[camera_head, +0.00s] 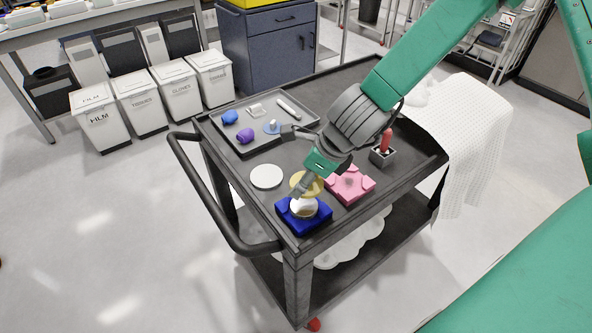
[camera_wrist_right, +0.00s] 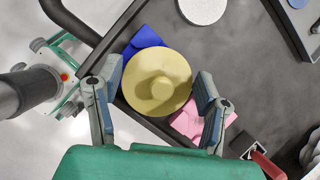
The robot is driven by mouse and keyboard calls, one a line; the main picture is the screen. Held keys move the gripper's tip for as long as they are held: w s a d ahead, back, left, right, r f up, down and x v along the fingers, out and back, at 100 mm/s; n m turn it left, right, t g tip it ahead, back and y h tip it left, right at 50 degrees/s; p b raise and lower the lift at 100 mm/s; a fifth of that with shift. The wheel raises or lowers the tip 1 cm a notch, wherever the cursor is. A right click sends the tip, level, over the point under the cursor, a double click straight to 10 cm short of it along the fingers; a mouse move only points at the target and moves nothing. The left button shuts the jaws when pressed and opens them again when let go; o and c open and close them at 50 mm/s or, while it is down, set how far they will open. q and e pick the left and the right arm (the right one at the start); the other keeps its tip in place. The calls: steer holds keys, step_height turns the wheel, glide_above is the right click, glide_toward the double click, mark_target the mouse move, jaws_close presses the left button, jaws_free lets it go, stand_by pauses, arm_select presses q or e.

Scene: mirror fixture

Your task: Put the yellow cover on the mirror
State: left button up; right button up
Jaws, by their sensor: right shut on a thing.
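My right gripper (camera_head: 306,180) is shut on the round yellow cover (camera_head: 309,186). In the right wrist view the yellow cover (camera_wrist_right: 157,82), with its raised centre knob, sits between the two fingers (camera_wrist_right: 159,76). In the head view the round mirror (camera_head: 304,208) lies on the blue fixture (camera_head: 320,220) near the cart's front corner. The cover is just above the mirror and slightly behind it in the picture; whether they touch is hard to tell. In the wrist view the cover hides the mirror and part of the blue fixture (camera_wrist_right: 140,43). My left gripper does not show.
A pink fixture (camera_head: 350,185) stands right of the blue one, with a red-handled tool (camera_head: 386,141) in a holder behind. A white disc (camera_head: 266,176) lies to the left. A tray (camera_head: 300,108) of small parts lies farther back. The cart handle (camera_head: 200,200) borders the left.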

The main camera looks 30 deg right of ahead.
mark_target(298, 201)
steer(key=shift+d+f, duration=0.1)
steer(key=shift+f, duration=0.35)
steer(key=shift+f+b, duration=0.3)
steer(key=shift+b, duration=0.25)
steer(key=f+b, duration=0.1)
steer(key=a+f+b, duration=0.1)
steer(key=f+b, duration=0.1)
steer(key=shift+a, duration=0.1)
steer(key=shift+f+b, duration=0.35)
steer(key=shift+d+f, duration=0.2)
steer(key=shift+f, duration=0.15)
steer(key=shift+d, duration=0.3)
steer(key=shift+a, duration=0.4)
steer(key=shift+d+r, duration=0.1)
steer(key=shift+d, duration=0.05)
steer(key=shift+d, duration=0.2)
